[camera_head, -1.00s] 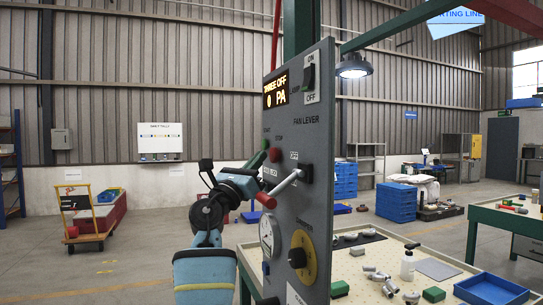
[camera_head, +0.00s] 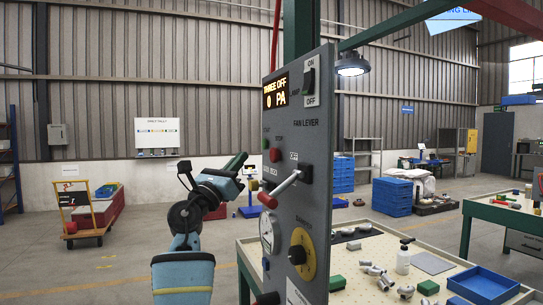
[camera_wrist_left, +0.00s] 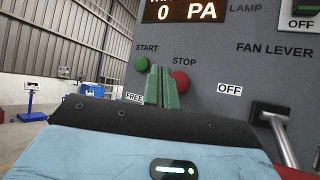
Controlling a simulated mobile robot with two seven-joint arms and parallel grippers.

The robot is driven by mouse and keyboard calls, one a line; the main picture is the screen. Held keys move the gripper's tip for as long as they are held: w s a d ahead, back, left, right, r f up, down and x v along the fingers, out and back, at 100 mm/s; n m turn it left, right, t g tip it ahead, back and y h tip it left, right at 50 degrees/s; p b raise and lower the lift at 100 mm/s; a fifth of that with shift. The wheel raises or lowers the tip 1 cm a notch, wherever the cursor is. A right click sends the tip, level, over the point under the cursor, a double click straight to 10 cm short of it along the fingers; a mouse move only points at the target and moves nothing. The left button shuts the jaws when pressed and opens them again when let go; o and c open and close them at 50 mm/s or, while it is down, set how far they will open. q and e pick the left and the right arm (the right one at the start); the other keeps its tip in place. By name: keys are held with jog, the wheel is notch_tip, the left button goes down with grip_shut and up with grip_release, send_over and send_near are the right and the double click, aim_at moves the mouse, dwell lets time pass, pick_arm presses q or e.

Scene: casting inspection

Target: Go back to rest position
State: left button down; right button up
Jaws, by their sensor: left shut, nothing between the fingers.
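My left gripper (camera_head: 240,163) has green fingers, closed together and empty. It is beside the left edge of the grey control panel (camera_head: 322,150), apart from the lever. The shut fingers also show in the left wrist view (camera_wrist_left: 163,88), in front of the panel between the START and STOP labels. The fan lever (camera_head: 286,187) has a metal rod that slants down to the left and ends in a red knob (camera_head: 268,200). The OFF label stands by the lever's pivot. My right gripper is not in view.
The pegboard table (camera_head: 372,250) behind the panel holds metal castings (camera_head: 376,275), a white bottle (camera_head: 403,259) and a blue tray (camera_head: 484,285). A yellow cart (camera_head: 78,212) stands far left.

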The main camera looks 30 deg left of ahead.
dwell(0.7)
pick_arm(q)
jog(key=s+d+f+n+g+y, duration=0.1)
jog(key=s+d+f+n+g, duration=0.2)
jog(key=f+n, duration=0.8)
jog(key=s+d+f+n+y, duration=0.25)
jog(key=s+f+n, duration=0.2)
jog(key=f, duration=1.45)
jog(key=s+d+f+n+g+y, duration=0.15)
jog(key=s+d+f+n, duration=0.35)
jog(key=f, duration=1)
jog(key=s+d+f+n+g+h, duration=0.1)
jog(key=s+d+f+n+g, duration=0.2)
jog(key=s+f+n, duration=0.2)
jog(key=s+d+f+n+g+h, duration=0.1)
jog(key=s+d+f+n+g, duration=0.3)
jog(key=s+f, duration=0.8)
jog(key=s+d+f+n+g+h, duration=0.1)
jog(key=s+d+f+n+g, duration=0.2)
jog(key=s, duration=1.2)
notch_tip(320, 180, down, 6)
jog(key=n+g, duration=0.1)
jog(key=n, duration=0.2)
jog(key=shift+s+d, duration=0.2)
jog(key=shift+g, duration=0.25)
